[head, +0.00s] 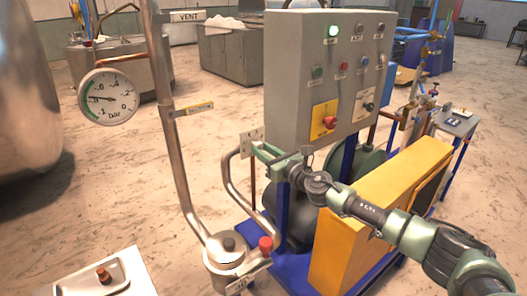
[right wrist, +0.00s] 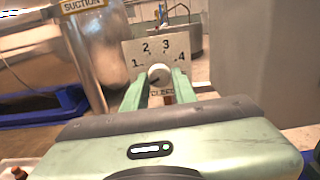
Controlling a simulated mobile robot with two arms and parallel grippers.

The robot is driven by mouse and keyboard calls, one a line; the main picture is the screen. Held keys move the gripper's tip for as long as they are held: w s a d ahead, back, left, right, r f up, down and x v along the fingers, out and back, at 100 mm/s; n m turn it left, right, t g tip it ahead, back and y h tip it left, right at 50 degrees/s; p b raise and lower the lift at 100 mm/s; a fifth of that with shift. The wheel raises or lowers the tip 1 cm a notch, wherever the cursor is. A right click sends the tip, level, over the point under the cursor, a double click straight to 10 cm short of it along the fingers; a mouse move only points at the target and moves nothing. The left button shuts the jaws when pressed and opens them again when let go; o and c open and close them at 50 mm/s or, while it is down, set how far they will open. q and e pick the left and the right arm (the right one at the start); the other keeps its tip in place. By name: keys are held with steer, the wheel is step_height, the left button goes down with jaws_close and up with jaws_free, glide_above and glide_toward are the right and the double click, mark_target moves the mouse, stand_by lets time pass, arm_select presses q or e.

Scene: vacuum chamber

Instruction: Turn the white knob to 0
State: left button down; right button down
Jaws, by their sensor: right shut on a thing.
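The white knob (right wrist: 159,71) sits on a small pale dial plate (right wrist: 138,49) marked 1, 2, 3 and 4, with a partly covered label below that seems to read BLEED. My right gripper (right wrist: 160,80) has its two green fingers shut on the knob, one on each side. A dark mark shows low on the knob's face, but I cannot tell for sure which number it points to. No 0 is visible. In the head view the plate (head: 245,140) stands beside the control box, with my right gripper (head: 261,149) against it; the knob is not clearly visible there.
A grey control box (head: 330,75) with buttons and switches stands close behind my right arm. A yellow cover (head: 375,215) lies beneath the arm. A bent pipe (head: 180,150) and a round gauge (head: 108,97) are at left. Open floor lies left of the pipe.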

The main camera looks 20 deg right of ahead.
steer(key=shift+f, duration=0.1)
steer(key=c, duration=1.1)
jaws_free()
steer(key=shift+c, duration=0.2)
steer(key=b+v, duration=0.1)
steer(key=v, duration=0.7)
steer(key=shift+w, duration=0.1)
